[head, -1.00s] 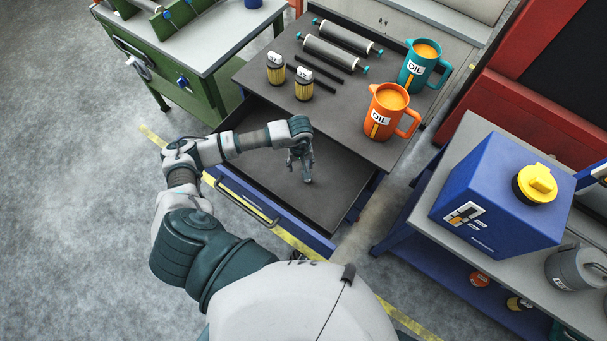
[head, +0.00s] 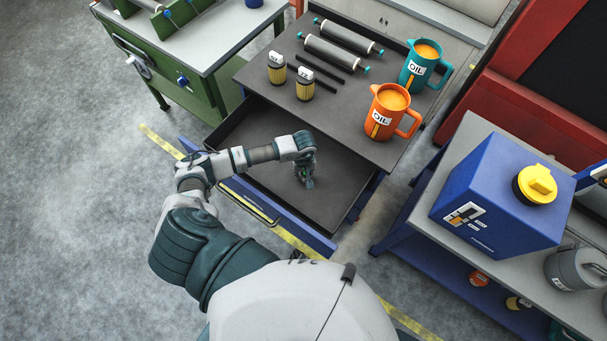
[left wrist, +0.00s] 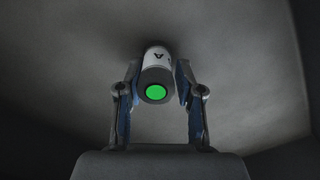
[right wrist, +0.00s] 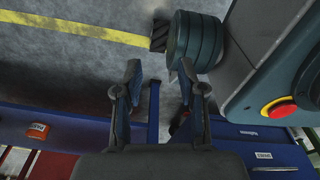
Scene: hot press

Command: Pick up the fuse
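The fuse (left wrist: 156,80) is a short cylinder with a white label and a bright green end, seen in the left wrist view. It lies on the dark drawer floor, between the two fingers of my left gripper (left wrist: 158,72). The fingers stand apart on either side of it, and I see no firm closure. In the head view, my left gripper (head: 304,177) reaches down into the open drawer (head: 258,180). The fuse is mostly hidden there, with a small green spot at the fingertips. My right gripper (right wrist: 160,72) is open and empty in the right wrist view.
The drawer sits under a dark tabletop (head: 345,120) with two oil jugs (head: 388,110), two yellow filters (head: 304,88) and rollers (head: 335,54). A blue canister (head: 490,190) stands on the bench at right. Drawer walls surround my left gripper.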

